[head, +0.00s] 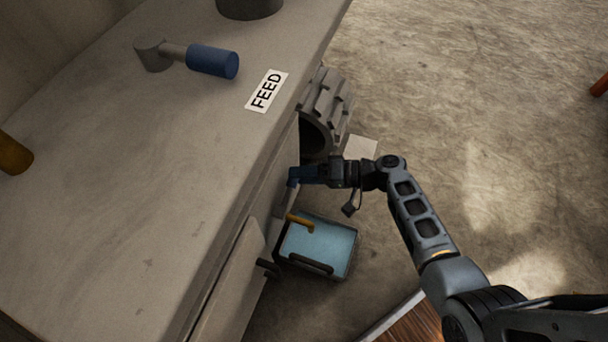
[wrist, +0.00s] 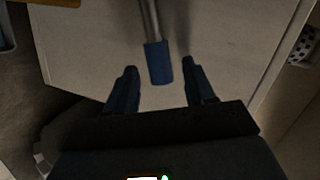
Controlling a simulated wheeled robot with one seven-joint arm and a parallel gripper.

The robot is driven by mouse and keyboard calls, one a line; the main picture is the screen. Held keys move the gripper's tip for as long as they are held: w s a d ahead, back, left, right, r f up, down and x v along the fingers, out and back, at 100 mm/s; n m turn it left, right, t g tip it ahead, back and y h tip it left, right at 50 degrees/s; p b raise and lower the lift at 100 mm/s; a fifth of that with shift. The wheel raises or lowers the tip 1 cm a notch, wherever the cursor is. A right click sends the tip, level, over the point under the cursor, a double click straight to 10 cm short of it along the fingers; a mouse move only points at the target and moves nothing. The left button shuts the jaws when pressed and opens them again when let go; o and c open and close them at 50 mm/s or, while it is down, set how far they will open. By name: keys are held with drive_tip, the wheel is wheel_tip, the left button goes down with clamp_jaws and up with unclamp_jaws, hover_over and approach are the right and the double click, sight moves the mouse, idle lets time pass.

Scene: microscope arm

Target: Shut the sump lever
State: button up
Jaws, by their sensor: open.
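A lever with a metal rod and a blue grip (wrist: 158,62) sits on a pale panel in the wrist view. It carries no readable label there, so I cannot confirm from a sign that it is the sump lever. My gripper (wrist: 159,72) is open, with one finger on each side of the end of the blue grip; contact is not clear. In the head view my gripper (head: 295,178) is beside the cabinet's side face, below the top edge, and the lever cannot be told apart from the fingers. A yellow spout (head: 299,222) is over a tray of blue liquid (head: 350,268).
Another blue-handled lever (head: 212,61) lies on the grey top beside a FEED label (head: 266,91). A ridged round part (head: 328,100) juts from the side beyond my gripper. A dark handle (head: 269,268) sticks out nearer. Open floor lies to the right.

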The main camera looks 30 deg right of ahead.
clamp_jaws()
idle(0.6)
